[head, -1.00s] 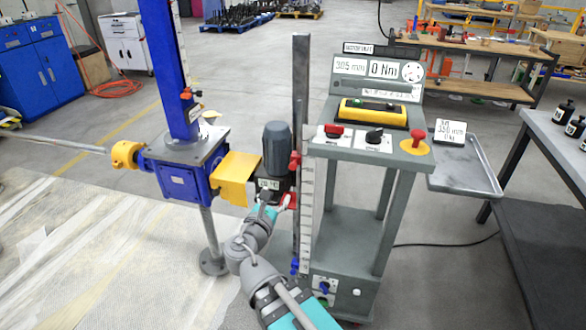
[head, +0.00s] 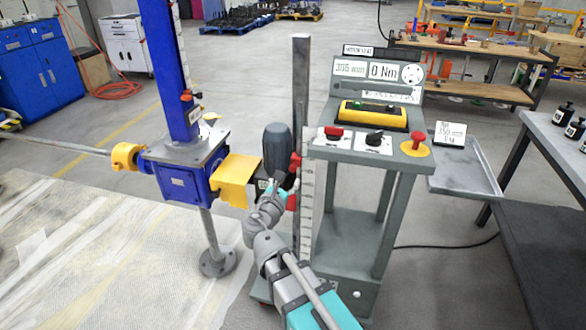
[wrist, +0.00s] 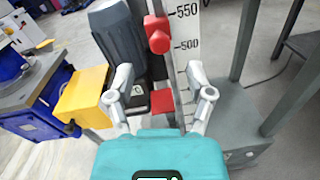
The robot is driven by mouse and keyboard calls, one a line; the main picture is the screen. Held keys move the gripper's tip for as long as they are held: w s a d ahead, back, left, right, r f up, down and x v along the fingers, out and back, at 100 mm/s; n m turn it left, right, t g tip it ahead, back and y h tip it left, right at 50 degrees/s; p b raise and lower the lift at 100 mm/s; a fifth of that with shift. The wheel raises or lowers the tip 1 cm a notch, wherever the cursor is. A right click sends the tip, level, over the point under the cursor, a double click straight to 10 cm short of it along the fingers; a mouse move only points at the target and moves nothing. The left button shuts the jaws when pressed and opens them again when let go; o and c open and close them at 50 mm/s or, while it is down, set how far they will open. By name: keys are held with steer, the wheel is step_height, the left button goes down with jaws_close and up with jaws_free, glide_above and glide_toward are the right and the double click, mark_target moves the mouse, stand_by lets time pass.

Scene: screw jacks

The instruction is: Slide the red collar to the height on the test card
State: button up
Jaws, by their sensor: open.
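The red collar (head: 295,160) sits on the upright grey column, beside the motor. In the wrist view the red collar (wrist: 157,35) shows its knob between the scale's 500 and 550 marks, ahead of my fingertips. A second, flat red piece (wrist: 163,102) lies lower, between my fingers as seen. My gripper (wrist: 160,73) is open, its fingers on either side of the column in the picture; I see no contact. In the head view my gripper (head: 280,190) is below the collar. The test card (head: 450,134) stands right of the console; its number looks like 350 mm.
The dark motor (head: 277,150) and yellow guard (head: 235,178) are close left of the column. The white scale (head: 307,195) runs along its right side. The grey console (head: 365,150) with buttons stands right, its display small. A grey tray (head: 465,178) is beyond.

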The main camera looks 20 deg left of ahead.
mark_target(292, 169)
steer(key=shift+w+d, duration=0.15)
steer(key=shift+w, duration=1.45)
steer(key=shift+w+d, duration=0.1)
steer(key=shift+w, duration=1.45)
steer(key=shift+c, duration=0.3)
jaws_close()
